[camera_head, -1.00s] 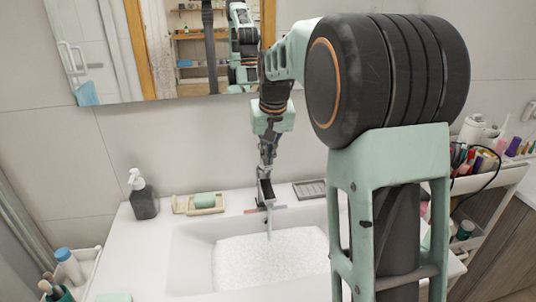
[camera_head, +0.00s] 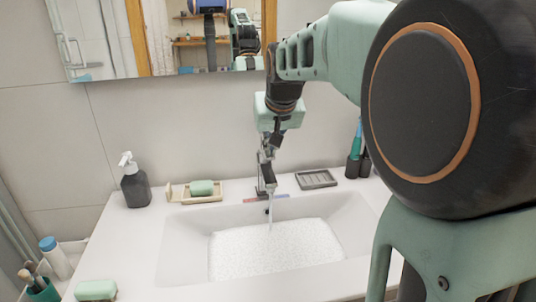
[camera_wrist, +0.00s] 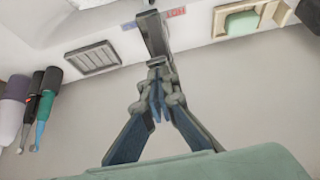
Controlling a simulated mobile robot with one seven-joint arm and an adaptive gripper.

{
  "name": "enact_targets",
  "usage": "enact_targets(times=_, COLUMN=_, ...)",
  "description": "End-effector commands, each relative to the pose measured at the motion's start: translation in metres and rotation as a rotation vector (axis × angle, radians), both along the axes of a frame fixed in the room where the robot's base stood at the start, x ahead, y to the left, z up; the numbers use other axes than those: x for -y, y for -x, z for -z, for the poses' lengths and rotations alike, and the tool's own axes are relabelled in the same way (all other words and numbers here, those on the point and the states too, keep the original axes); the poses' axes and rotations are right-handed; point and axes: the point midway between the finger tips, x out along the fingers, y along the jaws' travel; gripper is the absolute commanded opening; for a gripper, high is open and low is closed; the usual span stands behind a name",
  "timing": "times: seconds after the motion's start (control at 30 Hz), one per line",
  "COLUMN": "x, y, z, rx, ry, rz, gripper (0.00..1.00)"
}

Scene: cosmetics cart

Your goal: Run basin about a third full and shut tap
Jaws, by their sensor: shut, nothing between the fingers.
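The white basin (camera_head: 180,262) is set in the countertop, with pale, speckled water (camera_head: 275,250) spread over its floor. A thin stream (camera_head: 270,214) falls from the grey metal tap (camera_head: 268,188) at the basin's back edge. The tap also shows in the wrist view (camera_wrist: 153,35), beside a red and blue marked strip (camera_wrist: 174,13). My gripper (camera_head: 267,152) is directly above the tap, pointing down. In the wrist view my gripper (camera_wrist: 157,112) has its fingers together and empty, close to the tap's lever. I cannot tell whether they touch it.
A dark soap dispenser (camera_head: 135,185) and a soap dish with green soap (camera_head: 201,188) stand left of the tap. A grey slatted tray (camera_head: 316,179) lies right of it. A mirror (camera_head: 110,40) hangs on the wall behind. Dark holders with brushes (camera_head: 356,160) stand at right.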

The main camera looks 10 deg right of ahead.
Motion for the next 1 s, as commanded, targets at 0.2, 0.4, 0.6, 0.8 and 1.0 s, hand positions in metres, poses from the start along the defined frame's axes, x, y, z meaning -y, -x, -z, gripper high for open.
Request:
enact_targets(times=0.2, x=0.0, y=0.007, z=0.014, rx=0.027, ry=0.0, rz=0.0, gripper=0.0)
enact_targets(times=0.4, x=0.0, y=0.009, z=0.016, rx=0.026, ry=0.0, rz=0.0, gripper=0.0)
enact_targets(times=0.6, x=0.0, y=0.009, z=0.016, rx=0.024, ry=0.0, rz=0.0, gripper=0.0)
enact_targets(times=0.8, x=0.0, y=0.009, z=0.013, rx=0.023, ry=0.0, rz=0.0, gripper=0.0)
enact_targets(times=1.0, x=0.0, y=0.007, z=-0.003, rx=0.026, ry=0.0, rz=0.0, gripper=0.0)
